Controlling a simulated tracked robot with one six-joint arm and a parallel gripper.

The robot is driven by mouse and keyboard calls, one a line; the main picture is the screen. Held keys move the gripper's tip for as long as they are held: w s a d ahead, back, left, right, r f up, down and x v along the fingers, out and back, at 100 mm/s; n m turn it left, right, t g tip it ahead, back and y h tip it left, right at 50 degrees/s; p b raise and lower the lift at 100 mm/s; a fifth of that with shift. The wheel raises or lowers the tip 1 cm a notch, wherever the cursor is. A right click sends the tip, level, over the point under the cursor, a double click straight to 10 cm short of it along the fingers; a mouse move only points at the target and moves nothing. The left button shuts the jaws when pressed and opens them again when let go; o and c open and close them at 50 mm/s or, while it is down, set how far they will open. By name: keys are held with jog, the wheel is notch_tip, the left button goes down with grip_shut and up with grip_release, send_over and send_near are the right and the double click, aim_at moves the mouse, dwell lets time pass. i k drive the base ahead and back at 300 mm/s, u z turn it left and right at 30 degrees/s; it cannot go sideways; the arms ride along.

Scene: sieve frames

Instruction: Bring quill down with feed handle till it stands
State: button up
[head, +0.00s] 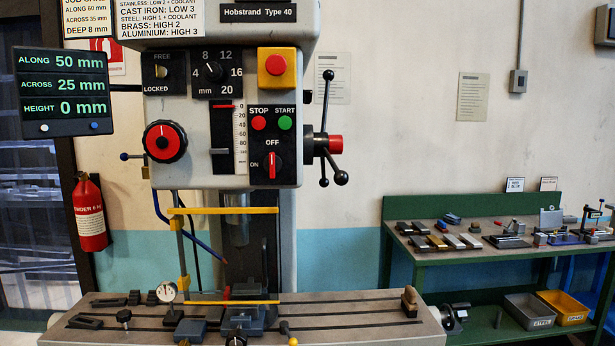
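The drill's feed handle (328,145) is a red-centred hub with several dark spokes ending in black balls, on the right side of the machine head. One spoke points up, one points down and one points to the lower right. The quill (237,231) shows below the head, behind the upper yellow guard bar, well above the vice (243,319) on the slotted table (340,308). The depth scale (240,138) has a red mark near 0 at its top. The readout (64,92) shows height 0 mm. My gripper is not in view.
A yellow-barred guard (222,210) stands before the quill. A green workbench (470,246) with tools stands at the right. Open space lies right of the feed handle, before the wall.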

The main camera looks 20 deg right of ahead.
aim_at(325, 145)
jog(key=u, duration=1.75)
jog(key=i, duration=0.9)
jog(key=z, duration=1.8)
